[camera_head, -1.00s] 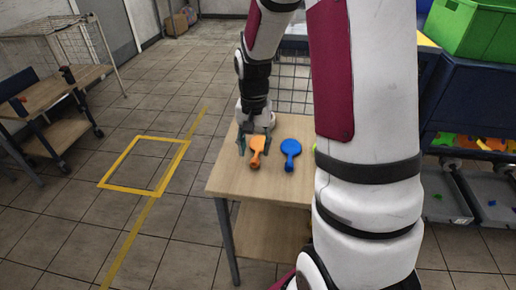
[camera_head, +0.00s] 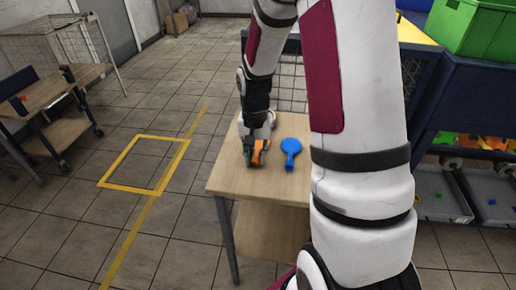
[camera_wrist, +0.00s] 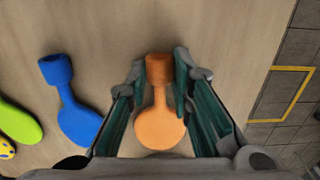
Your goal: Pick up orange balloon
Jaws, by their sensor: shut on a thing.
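The orange balloon (camera_wrist: 160,126) lies on the light wooden table, with its round body toward my wrist and its neck pointing away in the wrist view. My gripper (camera_wrist: 160,82) has one finger on each side of it, shut on it around the neck. In the head view my gripper (camera_head: 256,160) is down at the table's left side, and the orange balloon (camera_head: 257,151) shows only partly between the fingers.
A blue balloon (camera_head: 291,151) lies just right of my gripper on the wooden table (camera_head: 290,187). In the wrist view a green balloon (camera_wrist: 18,122) and a yellow spotted thing (camera_wrist: 5,149) are farther left. Open floor with yellow tape (camera_head: 112,184) lies left of the table.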

